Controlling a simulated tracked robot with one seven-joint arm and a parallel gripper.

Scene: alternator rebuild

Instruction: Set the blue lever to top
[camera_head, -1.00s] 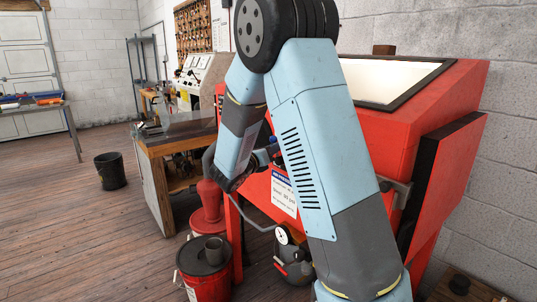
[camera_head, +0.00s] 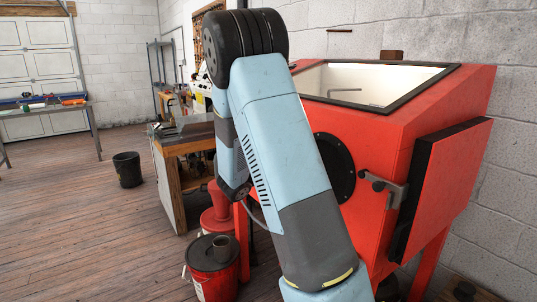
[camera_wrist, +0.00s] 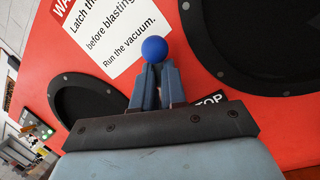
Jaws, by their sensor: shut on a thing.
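The blue lever's round blue knob (camera_wrist: 154,49) shows in the wrist view, in front of the red cabinet face. My gripper (camera_wrist: 156,72) is shut on the lever just below the knob, which sticks out past the fingertips. The lever's base and its tilt are hidden by the gripper. A black label (camera_wrist: 211,98) with the letters "TOP" showing lies beside the gripper on the right, partly covered. In the head view my gripper and the lever are hidden behind my own arm.
Round black ports (camera_wrist: 95,108) flank the lever. A warning sign (camera_wrist: 112,30) is above. A red bucket (camera_head: 212,268) stands at lower left.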

